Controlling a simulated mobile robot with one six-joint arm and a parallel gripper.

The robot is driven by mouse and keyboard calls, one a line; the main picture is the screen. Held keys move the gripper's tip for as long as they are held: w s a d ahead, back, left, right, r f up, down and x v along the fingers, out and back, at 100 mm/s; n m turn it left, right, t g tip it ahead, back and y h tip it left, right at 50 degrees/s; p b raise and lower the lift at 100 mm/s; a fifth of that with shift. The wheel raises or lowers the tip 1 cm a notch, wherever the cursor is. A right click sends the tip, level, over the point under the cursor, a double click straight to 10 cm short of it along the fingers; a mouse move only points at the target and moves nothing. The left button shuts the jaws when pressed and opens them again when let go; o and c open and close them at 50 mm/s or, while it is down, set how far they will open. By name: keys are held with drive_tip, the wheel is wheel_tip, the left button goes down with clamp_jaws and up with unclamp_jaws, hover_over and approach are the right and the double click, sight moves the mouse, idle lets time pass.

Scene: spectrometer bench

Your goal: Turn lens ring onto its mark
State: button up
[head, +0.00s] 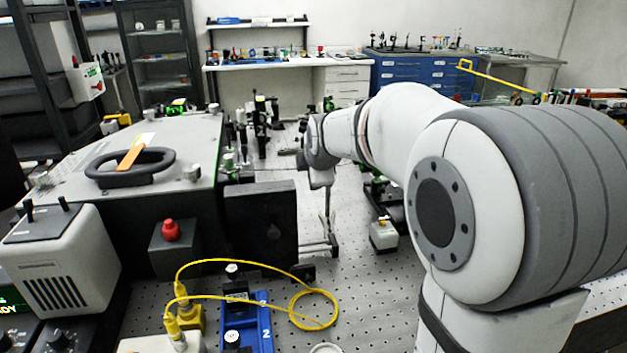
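My gripper (321,180) is at the far end of my arm, over the perforated bench (360,290) and to the right of the grey-topped instrument box. It is small and seen from behind, and I cannot make out its fingertips or whether they are apart. Thin grey upright parts show just below it; I cannot tell whether they touch it. I cannot pick out the lens ring or its mark; they may be hidden by my arm or too small to see.
The grey-topped box (190,150) with a black handle and a black panel (260,228) stand left of my gripper. Optical mounts (261,125) stand behind. A yellow cable (313,295) loops in front by a blue base (248,325).

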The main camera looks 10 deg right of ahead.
idle(0.4)
drive_tip(key=o, duration=1)
drive_tip(key=shift+v, duration=3.9)
